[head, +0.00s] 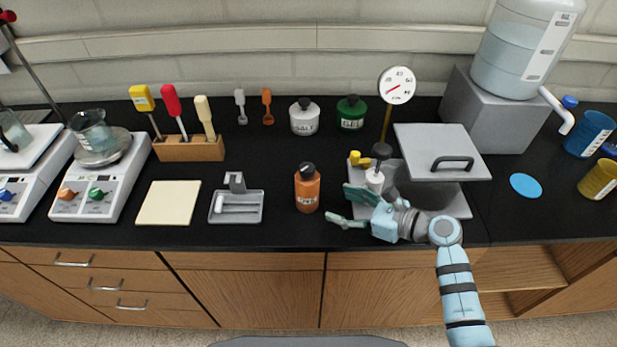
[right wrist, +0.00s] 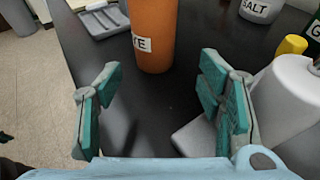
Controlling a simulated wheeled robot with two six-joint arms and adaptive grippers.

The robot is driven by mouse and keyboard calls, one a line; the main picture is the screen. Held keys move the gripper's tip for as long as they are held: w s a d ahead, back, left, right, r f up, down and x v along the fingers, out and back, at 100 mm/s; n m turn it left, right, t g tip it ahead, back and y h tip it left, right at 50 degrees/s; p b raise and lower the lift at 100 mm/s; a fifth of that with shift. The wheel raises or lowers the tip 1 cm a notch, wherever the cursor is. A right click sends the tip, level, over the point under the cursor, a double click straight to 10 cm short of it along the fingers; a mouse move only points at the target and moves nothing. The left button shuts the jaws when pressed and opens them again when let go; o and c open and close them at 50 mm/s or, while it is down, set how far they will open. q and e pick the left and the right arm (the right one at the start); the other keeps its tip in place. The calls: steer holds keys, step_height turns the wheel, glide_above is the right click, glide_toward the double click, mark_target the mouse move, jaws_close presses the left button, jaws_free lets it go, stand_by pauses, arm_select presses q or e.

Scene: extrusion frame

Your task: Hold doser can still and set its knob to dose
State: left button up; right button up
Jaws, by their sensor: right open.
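The orange can (head: 307,190) stands upright on the black bench; I take it to be the doser can. It has a dark knob (head: 307,169) on top and a white label, only partly readable. In the right wrist view the can (right wrist: 155,35) stands beyond my fingertips, its top cut off by the frame. My right gripper (head: 343,205) is open, to the right of the can and apart from it, with its fingers pointing towards it. In the right wrist view the gap between my right gripper's fingers (right wrist: 160,105) is empty. My left gripper is not in view.
A grey box with a handled lid (head: 440,140) and a white object (head: 375,180) stand close behind my right gripper. A grey tray (head: 237,220) lies left of the can. White (head: 304,120) and green (head: 351,116) jars stand at the back. Bench between gripper and can is clear.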

mark_target(317, 200)
steer(key=a+b, duration=0.1)
steer(key=a+f+b, duration=0.1)
steer(key=w+a+b, duration=0.1)
steer(key=shift+w+a+f+b, duration=0.1)
steer(key=shift+a+f+b, duration=0.15)
steer(key=shift+a+b, duration=0.15)
steer(key=x, duration=0.4)
steer(key=shift+w+a+b, duration=0.1)
steer(key=shift+w+b, duration=0.3)
steer(key=shift+w+a+f, duration=0.1)
steer(key=shift+w+a, duration=0.1)
steer(key=shift+a, duration=0.05)
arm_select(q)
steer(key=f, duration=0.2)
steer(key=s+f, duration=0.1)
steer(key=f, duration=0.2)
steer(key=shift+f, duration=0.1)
arm_select(e)
steer(key=shift+s, duration=0.15)
